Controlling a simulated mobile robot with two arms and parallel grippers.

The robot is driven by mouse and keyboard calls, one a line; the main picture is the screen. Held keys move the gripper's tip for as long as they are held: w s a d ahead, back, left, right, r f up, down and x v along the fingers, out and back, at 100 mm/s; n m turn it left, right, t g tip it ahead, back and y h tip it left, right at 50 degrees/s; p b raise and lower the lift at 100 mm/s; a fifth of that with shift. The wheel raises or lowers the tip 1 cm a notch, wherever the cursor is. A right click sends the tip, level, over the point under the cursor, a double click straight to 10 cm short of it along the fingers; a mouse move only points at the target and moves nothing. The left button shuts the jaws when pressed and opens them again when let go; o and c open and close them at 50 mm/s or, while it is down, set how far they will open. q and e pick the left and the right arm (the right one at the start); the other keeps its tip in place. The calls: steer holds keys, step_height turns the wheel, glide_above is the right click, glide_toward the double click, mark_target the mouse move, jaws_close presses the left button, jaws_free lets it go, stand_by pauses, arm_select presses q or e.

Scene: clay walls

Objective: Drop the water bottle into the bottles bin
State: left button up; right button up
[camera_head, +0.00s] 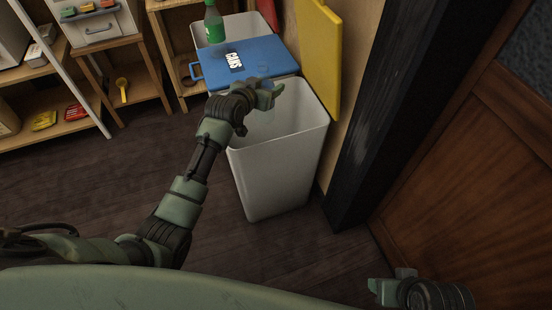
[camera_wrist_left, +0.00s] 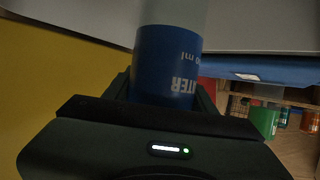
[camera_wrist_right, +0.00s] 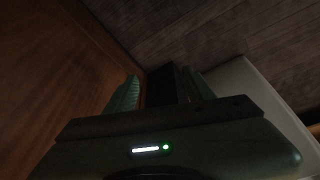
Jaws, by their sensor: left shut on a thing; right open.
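My left gripper (camera_head: 264,94) is over the open mouth of a white bin (camera_head: 280,165) with a raised yellow lid (camera_head: 320,55). No label shows on this bin. In the left wrist view, the left gripper (camera_wrist_left: 163,98) is shut on the water bottle (camera_wrist_left: 167,62), which has a blue label with white lettering and a clear part beyond it. In the head view the bottle is mostly hidden by the gripper. My right gripper (camera_head: 388,288) is low at the bottom right; in the right wrist view (camera_wrist_right: 163,90) its fingers are apart and empty.
A blue lid marked CANS (camera_head: 245,60) lies just behind the white bin. A green bottle (camera_head: 214,25) stands beyond it. Wooden shelves (camera_head: 125,75) are at the left. A dark post (camera_head: 385,110) and a wooden door (camera_head: 480,160) stand close on the right.

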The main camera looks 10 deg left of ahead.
arm_select(q)
step_height(320, 180, down, 2)
steer(key=shift+f+b, duration=0.1)
steer(key=shift+b, duration=0.95)
steer(key=shift+f, duration=0.1)
arm_select(e)
steer(key=shift+w+a+r+t+y, duration=0.15)
steer(key=shift+w+a+r+t, duration=0.15)
steer(key=shift+w+t, duration=0.45)
steer(key=shift+w+a+r+t+y, duration=0.1)
steer(key=shift+w+a+r+t, duration=0.2)
steer(key=shift+w, duration=0.75)
steer(key=shift+w+a+r+t+y, duration=0.15)
steer(key=shift+w+a+r+t, duration=0.1)
steer(key=shift+w+t, duration=0.5)
steer(key=shift+w, duration=0.15)
arm_select(q)
steer(key=o, duration=1.4)
